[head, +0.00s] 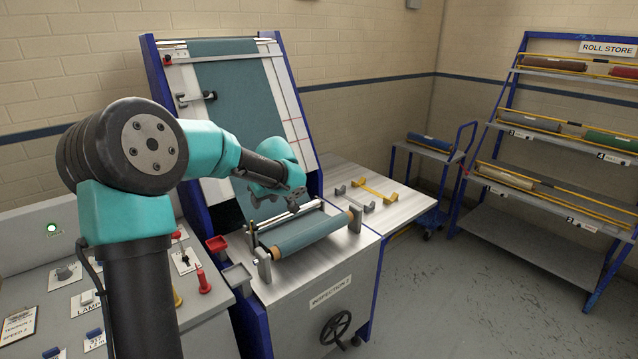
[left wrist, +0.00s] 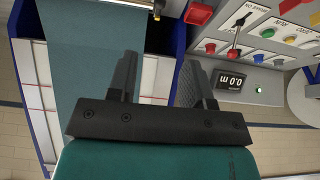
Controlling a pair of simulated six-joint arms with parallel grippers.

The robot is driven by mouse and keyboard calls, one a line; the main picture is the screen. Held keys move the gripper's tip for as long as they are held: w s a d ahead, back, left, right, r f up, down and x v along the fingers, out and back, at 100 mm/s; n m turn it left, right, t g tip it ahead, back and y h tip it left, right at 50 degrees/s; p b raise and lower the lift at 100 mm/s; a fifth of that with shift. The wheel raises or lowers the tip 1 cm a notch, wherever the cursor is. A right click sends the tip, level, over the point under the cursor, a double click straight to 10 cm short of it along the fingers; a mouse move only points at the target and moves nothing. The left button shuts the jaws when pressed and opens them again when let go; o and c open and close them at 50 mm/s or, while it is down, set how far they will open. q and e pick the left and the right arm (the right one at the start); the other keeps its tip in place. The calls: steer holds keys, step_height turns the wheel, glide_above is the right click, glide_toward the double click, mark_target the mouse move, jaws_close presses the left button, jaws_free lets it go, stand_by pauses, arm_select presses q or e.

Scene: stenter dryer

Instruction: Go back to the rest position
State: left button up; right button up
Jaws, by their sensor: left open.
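My left arm reaches in from the left in the head view. Its gripper (head: 277,197) hangs in front of the inspection machine's sloped panel, above the teal fabric roll (head: 312,232). In the left wrist view the gripper (left wrist: 158,75) has its two dark fingers apart with nothing between them. The teal fabric (left wrist: 85,50) runs behind the left finger. In the head view the fabric (head: 228,90) runs down the panel to the roll in its cradle. My right gripper is not in view.
A control panel with a red-topped lever (head: 203,282) stands at the lower left. A side table (head: 395,200) with a yellow-handled tool (head: 375,190), a blue trolley (head: 430,150) and the roll store rack (head: 560,130) stand right. Floor is clear between.

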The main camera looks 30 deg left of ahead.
arm_select(q)
steer(key=shift+f, duration=0.1)
steer(key=s+d+f+m+h, duration=0.2)
steer(key=d+f+m+h, duration=0.2)
steer(key=d+f, duration=0.85)
steer(key=s+d+f+m+h, duration=0.1)
steer(key=d+f+m+h, duration=0.25)
steer(key=d+f, duration=0.85)
steer(key=s+d+f+m+h, duration=0.1)
steer(key=s+d+f, duration=0.3)
steer(key=s+f, duration=0.4)
steer(key=s+d+f+m+g, duration=0.1)
steer(key=s+d+f+m, duration=0.3)
steer(key=s+f, duration=0.4)
steer(key=shift+d+f+h, duration=0.35)
steer(key=shift+d+f, duration=0.05)
steer(key=shift+f, duration=0.05)
steer(key=shift+s, duration=0.1)
steer(key=shift+s+a+n, duration=0.25)
steer(key=shift+s+a, duration=0.05)
steer(key=shift+a, duration=0.2)
